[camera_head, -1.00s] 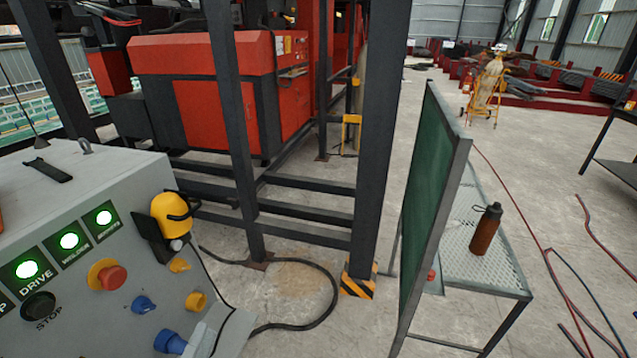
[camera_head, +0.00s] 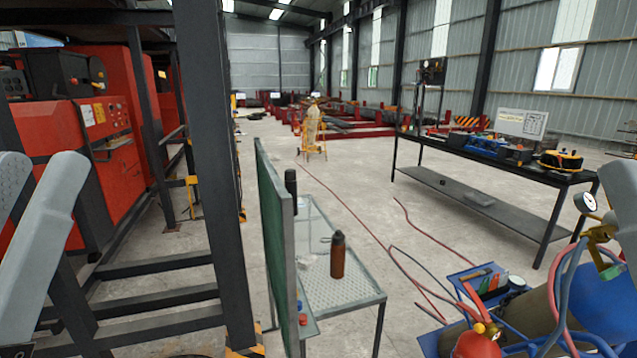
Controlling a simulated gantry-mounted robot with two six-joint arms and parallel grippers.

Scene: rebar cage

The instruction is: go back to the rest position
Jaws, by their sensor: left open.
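My left gripper (camera_head: 40,168) is at the left edge of the head view. Its two pale grey fingers point up and stand apart, with nothing between them. It appears in front of the red machine and the dark steel frame, and seems to touch neither. The rest of this arm is mostly cut off by the picture edge.
A long workbench (camera_head: 500,165) is at right. A blue cart (camera_head: 475,280) with gas cylinders and hoses is lower right.

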